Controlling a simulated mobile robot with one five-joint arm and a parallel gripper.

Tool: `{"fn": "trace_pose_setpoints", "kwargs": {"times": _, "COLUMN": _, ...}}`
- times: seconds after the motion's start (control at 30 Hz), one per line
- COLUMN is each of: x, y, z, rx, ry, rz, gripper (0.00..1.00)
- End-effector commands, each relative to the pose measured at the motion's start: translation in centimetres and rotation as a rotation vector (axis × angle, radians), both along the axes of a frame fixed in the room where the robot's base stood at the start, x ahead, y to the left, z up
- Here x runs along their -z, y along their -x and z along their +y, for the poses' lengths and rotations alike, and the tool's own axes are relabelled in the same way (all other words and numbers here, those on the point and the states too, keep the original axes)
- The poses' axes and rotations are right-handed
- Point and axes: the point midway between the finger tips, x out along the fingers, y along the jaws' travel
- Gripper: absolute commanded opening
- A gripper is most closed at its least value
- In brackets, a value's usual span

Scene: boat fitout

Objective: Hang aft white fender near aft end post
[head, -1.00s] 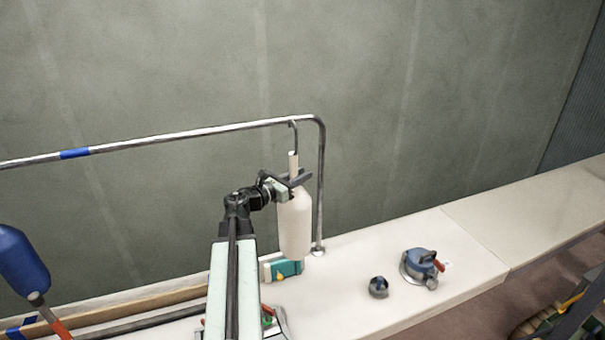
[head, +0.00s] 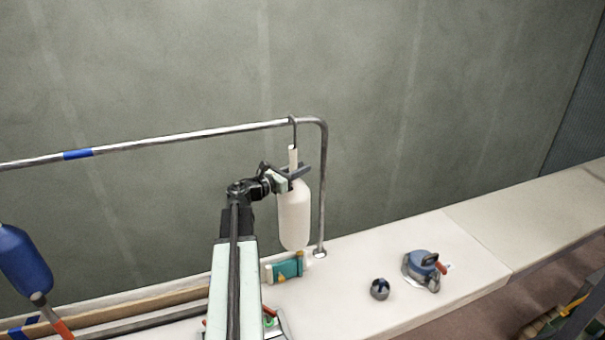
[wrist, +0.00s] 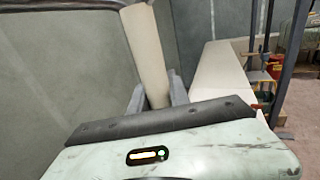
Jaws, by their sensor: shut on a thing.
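The white fender (head: 294,218) hangs upright beside the aft end post (head: 322,190), just left of it in the head view. Its dark hook (head: 292,128) is at the top rail (head: 210,132) near the bend; the hook's loop reaches slightly above the rail, and I cannot tell if it bears weight. My gripper (head: 297,174) is shut on the fender's narrow white neck (head: 293,156). In the wrist view the neck (wrist: 146,50) stands between the fingers of my gripper (wrist: 155,95). The fender's body is hidden there.
A blue fender (head: 24,262) is at the far left. A teal box (head: 286,268) lies on the white deck (head: 370,310) below the white fender. A small dark round item (head: 379,289) and a blue device with a red handle (head: 425,268) sit to the right.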

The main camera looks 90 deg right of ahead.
Motion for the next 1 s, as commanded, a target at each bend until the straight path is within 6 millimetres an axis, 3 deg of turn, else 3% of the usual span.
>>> {"fn": "trace_pose_setpoints", "kwargs": {"times": 1.0, "x": 0.0, "y": -3.9, "z": -8.2, "rx": -0.002, "ry": 0.0, "rz": 0.001, "gripper": 0.0}}
